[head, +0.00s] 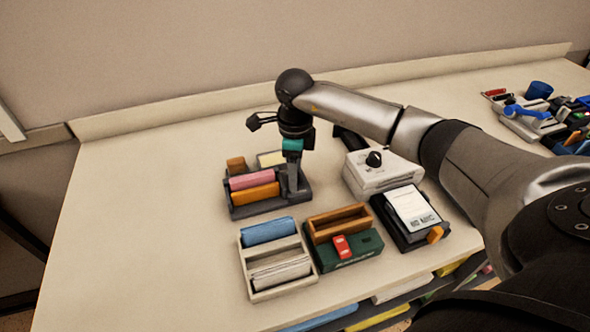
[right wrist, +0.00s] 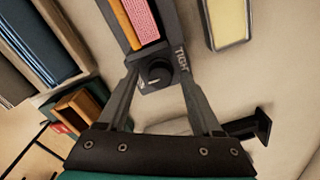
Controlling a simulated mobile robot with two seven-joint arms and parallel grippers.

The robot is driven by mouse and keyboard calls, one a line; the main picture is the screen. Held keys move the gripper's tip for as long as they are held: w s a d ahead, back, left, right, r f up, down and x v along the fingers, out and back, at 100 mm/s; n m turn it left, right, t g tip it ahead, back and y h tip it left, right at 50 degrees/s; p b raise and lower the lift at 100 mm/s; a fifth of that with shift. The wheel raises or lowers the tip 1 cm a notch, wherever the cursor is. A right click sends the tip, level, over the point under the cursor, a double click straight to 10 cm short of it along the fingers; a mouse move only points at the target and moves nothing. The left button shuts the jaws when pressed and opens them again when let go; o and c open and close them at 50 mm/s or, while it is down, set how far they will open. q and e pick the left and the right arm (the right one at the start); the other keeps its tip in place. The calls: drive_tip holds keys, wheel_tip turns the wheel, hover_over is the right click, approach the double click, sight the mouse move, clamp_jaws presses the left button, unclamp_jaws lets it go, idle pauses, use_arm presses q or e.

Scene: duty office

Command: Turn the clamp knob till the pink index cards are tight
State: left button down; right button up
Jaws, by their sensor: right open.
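The pink index cards (head: 251,180) stand in a dark grey clamp tray (head: 238,213), beside an orange block of cards (head: 256,194). The right wrist view shows the pink cards (right wrist: 145,22) too. The black clamp knob (right wrist: 157,75) is on the tray's end, next to lettering that reads "TIGH", with the rest cut off. My right gripper (head: 294,192) points down at the tray's right end and hides the knob in the head view. In the right wrist view its open fingers (right wrist: 160,82) lie on both sides of the knob. Whether they touch it I cannot tell. My left gripper is out of view.
A cream box (head: 246,280) with blue and white contents and a green tray (head: 352,258) with a red item stand in front. A white stack with a black knob (head: 374,159) and a card holder (head: 410,210) stand right. The table's left side is clear.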

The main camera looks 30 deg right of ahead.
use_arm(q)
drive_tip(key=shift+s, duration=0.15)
use_arm(e)
drive_tip(key=shift+c, duration=0.4)
drive_tip(key=c, duration=0.3)
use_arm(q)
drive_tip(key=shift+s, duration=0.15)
use_arm(e)
clamp_jaws()
